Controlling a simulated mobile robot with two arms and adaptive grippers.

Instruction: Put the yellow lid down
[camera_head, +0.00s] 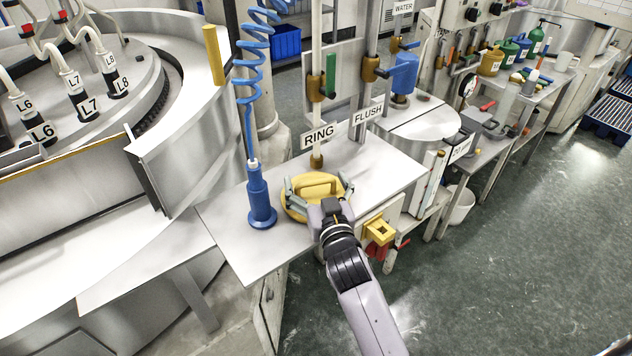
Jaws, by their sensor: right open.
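The yellow lid (296,206) is round with a raised handle bar on top. The gripper and wrist hide the lid's near right part. My left gripper is not in view.
A blue nozzle on a coiled hose (261,197) stands just left of the lid. A yellow block (379,231) is mounted below the table's right edge. The table's front left is clear.

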